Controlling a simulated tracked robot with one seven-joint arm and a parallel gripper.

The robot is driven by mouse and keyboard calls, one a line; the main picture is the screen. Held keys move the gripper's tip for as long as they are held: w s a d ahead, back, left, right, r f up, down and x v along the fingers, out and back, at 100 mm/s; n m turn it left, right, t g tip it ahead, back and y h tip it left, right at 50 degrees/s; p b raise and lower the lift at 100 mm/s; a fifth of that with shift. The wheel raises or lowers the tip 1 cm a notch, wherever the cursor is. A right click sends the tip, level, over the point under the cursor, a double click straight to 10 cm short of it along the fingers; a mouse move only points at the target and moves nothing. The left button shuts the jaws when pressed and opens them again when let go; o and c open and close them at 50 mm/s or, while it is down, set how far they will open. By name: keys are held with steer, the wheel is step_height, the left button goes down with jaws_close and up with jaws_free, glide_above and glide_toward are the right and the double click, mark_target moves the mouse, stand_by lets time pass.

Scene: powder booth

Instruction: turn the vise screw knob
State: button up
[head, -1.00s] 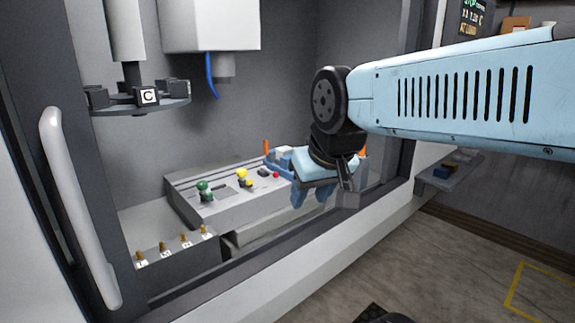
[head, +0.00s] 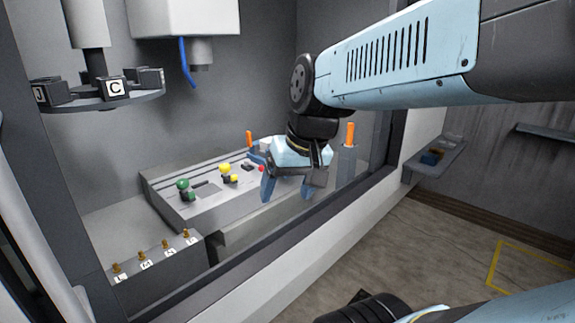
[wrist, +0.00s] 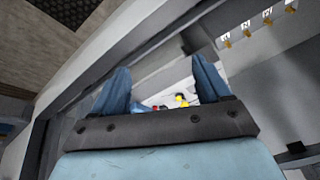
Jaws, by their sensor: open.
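My gripper (head: 287,198) is open and empty, its two blue fingers pointing down above the front edge of the booth's grey bed. In the wrist view my gripper (wrist: 160,65) shows its fingers spread. On the bed stand a green knob (head: 183,184), a yellow knob (head: 225,169) and a small red knob (head: 262,168) close to my left finger. The yellow knob also shows between the fingers in the wrist view (wrist: 181,98). A blue part (head: 257,156), perhaps of the vise, is mostly hidden behind my gripper. I cannot tell which knob is the vise screw's.
Orange handles stand at the left (head: 249,139) and right (head: 350,134) of my wrist. A dark block with several brass pegs (head: 155,267) sits front left. A tool carousel (head: 97,98) hangs upper left. The booth's front sill (head: 300,225) runs below my gripper.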

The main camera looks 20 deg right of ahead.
steer(key=shift+o, duration=0.5)
steer(key=w+f+m+g+y, duration=0.2)
steer(key=w+f+m+y, duration=0.2)
steer(key=w+f+y, duration=0.1)
steer(key=shift+w+a+y, duration=0.3)
steer(key=shift+w+a, duration=0.1)
steer(key=w+d+f+m+t+y, duration=0.45)
steer(key=w+d+m+t, duration=0.5)
steer(key=w+d, duration=0.4)
steer(key=d+f+m+t+h, duration=0.2)
steer(key=d+m+t+h, duration=0.1)
steer(key=d, duration=0.4)
steer(key=d+f+m+t+h, duration=0.2)
steer(key=d+f+m+t, duration=0.1)
steer(key=d, duration=0.4)
steer(key=shift+g, duration=0.25)
steer(key=x, duration=1.4)
steer(key=shift+w+a+r, duration=0.1)
steer(key=shift+w+a, duration=0.05)
steer(key=shift+w, duration=0.2)
steer(key=c, duration=1)
